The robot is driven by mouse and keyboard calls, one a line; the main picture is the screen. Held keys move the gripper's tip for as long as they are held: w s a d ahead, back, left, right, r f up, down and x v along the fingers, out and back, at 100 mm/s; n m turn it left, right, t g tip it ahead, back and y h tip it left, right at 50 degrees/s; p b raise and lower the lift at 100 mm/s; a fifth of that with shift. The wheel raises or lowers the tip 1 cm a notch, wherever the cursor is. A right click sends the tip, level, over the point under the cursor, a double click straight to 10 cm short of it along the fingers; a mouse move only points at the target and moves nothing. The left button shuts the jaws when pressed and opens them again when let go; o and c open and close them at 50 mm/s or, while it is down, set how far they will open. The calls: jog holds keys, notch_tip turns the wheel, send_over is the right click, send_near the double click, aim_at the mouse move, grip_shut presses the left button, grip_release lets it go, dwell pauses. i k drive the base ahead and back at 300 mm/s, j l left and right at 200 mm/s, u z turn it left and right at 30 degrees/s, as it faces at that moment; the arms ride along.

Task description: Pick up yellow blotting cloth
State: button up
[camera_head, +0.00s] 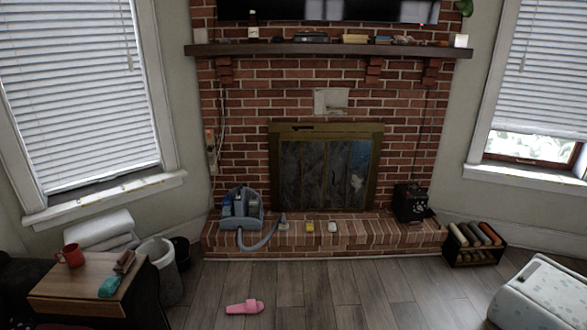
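A small yellow item (310,227), which may be the yellow blotting cloth, lies on the brick hearth (380,232) in front of the fireplace. It is too small in the head view to tell its material or folds. A small white item (332,227) lies just to its right, apart from it. My gripper does not show in this view.
A grey-blue machine (241,210) with a hose stands on the hearth's left, a black box (410,203) on its right. A pink object (245,307) lies on the wood floor. A side table (70,283) with a red mug (71,255) stands left.

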aim_at(309, 226)
jog(key=i+j, duration=0.1)
jog(key=i, duration=4.15)
jog(key=l+z, duration=0.05)
jog(key=l, duration=0.05)
